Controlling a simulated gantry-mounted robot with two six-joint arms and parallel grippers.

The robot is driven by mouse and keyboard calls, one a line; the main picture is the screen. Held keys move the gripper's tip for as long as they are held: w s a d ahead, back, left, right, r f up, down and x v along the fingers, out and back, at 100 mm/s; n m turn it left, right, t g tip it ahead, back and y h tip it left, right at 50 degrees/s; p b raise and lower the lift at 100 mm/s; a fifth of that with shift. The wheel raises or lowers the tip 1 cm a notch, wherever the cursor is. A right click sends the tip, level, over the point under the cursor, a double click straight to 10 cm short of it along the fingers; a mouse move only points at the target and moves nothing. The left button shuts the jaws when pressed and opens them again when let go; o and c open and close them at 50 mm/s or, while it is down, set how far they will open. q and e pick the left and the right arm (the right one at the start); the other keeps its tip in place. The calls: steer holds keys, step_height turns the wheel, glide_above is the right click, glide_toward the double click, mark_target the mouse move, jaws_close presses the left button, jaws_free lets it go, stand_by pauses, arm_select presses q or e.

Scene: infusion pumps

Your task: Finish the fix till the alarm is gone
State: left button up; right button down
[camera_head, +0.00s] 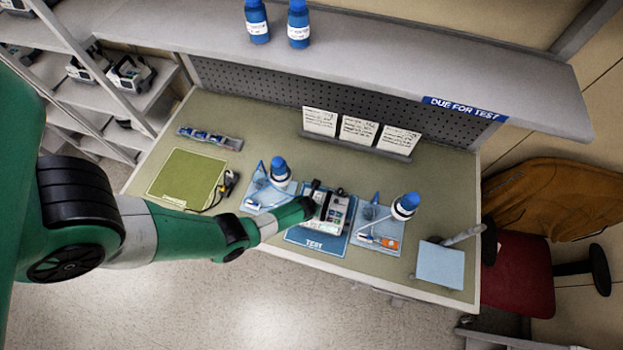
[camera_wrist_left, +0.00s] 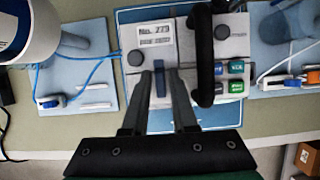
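The infusion pump (camera_head: 330,214) is a light grey box with a black handle, standing on the blue TEST mat (camera_head: 312,241). In the left wrist view the pump (camera_wrist_left: 132,62) shows a label "No. 273", dark round knobs, a black handle (camera_wrist_left: 205,55) and several coloured buttons (camera_wrist_left: 228,78). My left gripper (camera_head: 311,200) is over the pump's left part. In the left wrist view its two fingers (camera_wrist_left: 161,82) stand apart on either side of a small dark-blue tab (camera_wrist_left: 160,76) on the pump's face; I cannot tell whether they touch it. My right gripper is not in view.
Trays with blue-capped bottles and tubing stand left (camera_head: 255,200) and right (camera_head: 365,238) of the mat. A green mat (camera_head: 187,178) lies left. Cards (camera_head: 358,132) stand behind. A shelf (camera_head: 400,60) overhangs the bench's back.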

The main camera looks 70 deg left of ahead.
arm_select(q)
steer(key=v, duration=1.1)
steer(key=shift+r, duration=0.35)
steer(key=shift+d, duration=0.15)
